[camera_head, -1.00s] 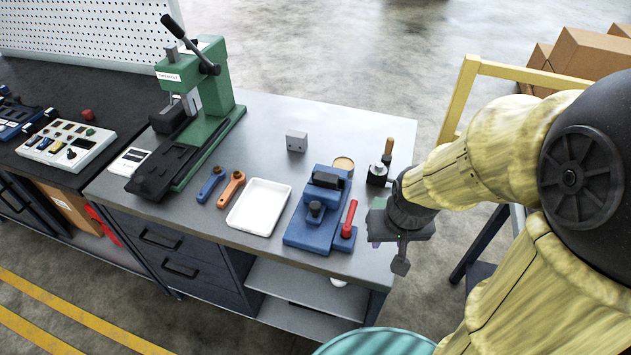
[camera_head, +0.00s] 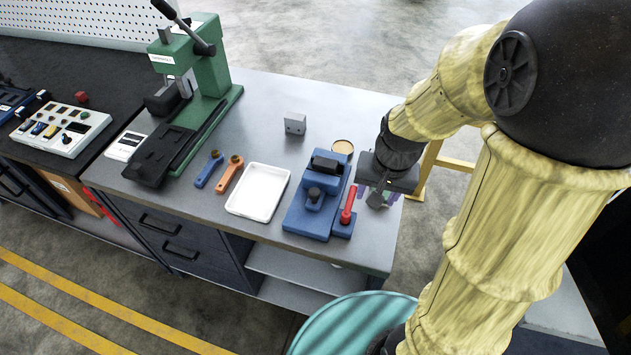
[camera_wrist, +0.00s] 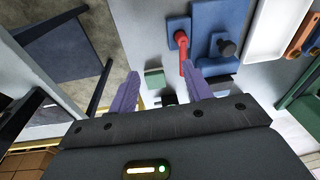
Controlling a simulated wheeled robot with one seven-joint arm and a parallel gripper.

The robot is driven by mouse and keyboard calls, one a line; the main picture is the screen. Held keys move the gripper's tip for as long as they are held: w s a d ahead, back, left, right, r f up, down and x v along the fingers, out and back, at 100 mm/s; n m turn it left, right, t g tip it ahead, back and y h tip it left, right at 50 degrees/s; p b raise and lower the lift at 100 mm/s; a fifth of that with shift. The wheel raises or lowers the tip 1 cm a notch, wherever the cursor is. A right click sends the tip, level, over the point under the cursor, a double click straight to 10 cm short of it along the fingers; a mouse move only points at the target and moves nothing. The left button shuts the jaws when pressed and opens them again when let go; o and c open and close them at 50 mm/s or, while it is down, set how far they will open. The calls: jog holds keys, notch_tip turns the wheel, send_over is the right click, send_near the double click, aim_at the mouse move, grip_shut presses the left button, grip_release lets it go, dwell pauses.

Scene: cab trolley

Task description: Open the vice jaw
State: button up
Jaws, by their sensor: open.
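The blue vice (camera_head: 300,218) stands on the grey bench, with a dark jaw block (camera_head: 325,165) and a dark knob (camera_head: 313,195) on it. A red lever (camera_head: 349,205) lies along its right side on a small blue base. In the wrist view the vice (camera_wrist: 212,22) and the red lever (camera_wrist: 182,42) show ahead at upper right. My gripper (camera_head: 378,196) is open and empty, just right of the red lever and apart from it. Its purple fingers (camera_wrist: 160,70) are spread in the wrist view, with the right fingertip nearest the lever.
A white tray (camera_head: 287,177), an orange wrench (camera_head: 229,174) and a blue wrench (camera_head: 208,169) lie left of the vice. A green press (camera_head: 212,75) stands farther left. A grey block (camera_head: 295,123) and a round tin (camera_head: 343,147) sit behind. The bench's right edge is close.

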aim_at(315, 191)
jog(key=w+a+r+m+g+y+p, duration=0.1)
jog(key=w+a+r+m+p, duration=0.2)
jog(key=w+m, duration=0.2)
jog(key=w+a+r+m+g+y+p, duration=0.2)
jog(key=w+a+r+m+p, duration=0.1)
jog(key=w, duration=0.4)
jog(key=shift+m+g+y+p, duration=0.3)
jog(key=shift+m+p, duration=0.5)
jog(key=shift+m, duration=0.2)
jog(key=shift+w, duration=0.1)
jog(key=p+x, duration=0.3)
jog(key=x, duration=1.4)
jog(key=shift+w+f, duration=0.1)
jog(key=shift+f, duration=0.1)
grip_shut()
